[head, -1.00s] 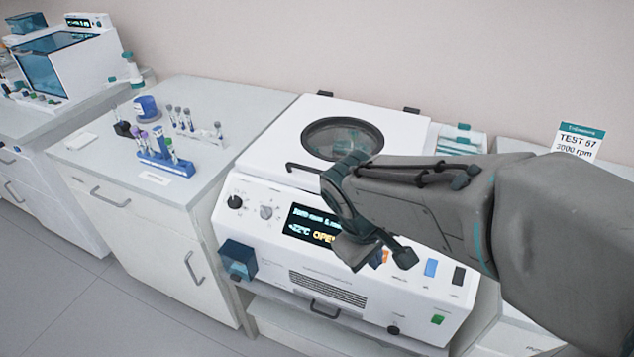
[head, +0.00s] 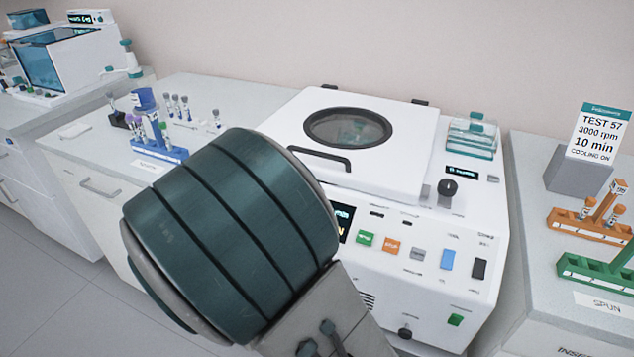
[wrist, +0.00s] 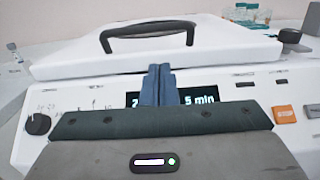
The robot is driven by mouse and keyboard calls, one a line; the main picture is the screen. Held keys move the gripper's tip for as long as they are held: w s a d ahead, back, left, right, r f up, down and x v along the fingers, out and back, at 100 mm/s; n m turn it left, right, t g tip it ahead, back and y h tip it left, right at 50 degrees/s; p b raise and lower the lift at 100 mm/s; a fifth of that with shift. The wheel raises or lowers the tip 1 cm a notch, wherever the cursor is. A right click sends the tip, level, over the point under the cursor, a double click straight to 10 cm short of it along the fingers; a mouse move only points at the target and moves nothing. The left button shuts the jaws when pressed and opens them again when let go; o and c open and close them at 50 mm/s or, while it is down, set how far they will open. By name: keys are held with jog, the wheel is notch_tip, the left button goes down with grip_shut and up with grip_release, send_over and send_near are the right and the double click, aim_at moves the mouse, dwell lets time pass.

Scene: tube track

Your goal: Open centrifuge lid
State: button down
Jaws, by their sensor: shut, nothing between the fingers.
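The white centrifuge (head: 385,262) stands on the middle bench. Its lid (head: 408,160), with a round dark-rimmed window, lies down over the top. The dark lid handle (head: 320,160) is at the lid's front edge; it also shows in the wrist view (wrist: 148,35). My gripper (wrist: 157,72) is shut and empty, its blue fingertips below the handle and in front of the panel display. The fingertips look apart from the handle, though the depth between them is hard to judge. In the head view my arm hides the gripper and part of the front panel.
Front buttons and a dark knob (head: 447,190) are near the lid's right side. A teal-lidded box (head: 473,138) stands behind right. Tube racks stand on the left counter, including a blue rack (head: 160,153). Orange (head: 590,228) and green (head: 597,268) racks and a sign (head: 598,132) are at right.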

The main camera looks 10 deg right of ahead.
jog(key=x, duration=1)
jog(key=shift+b, duration=0.3)
jog(key=shift+s, duration=0.1)
jog(key=shift+r, duration=0.15)
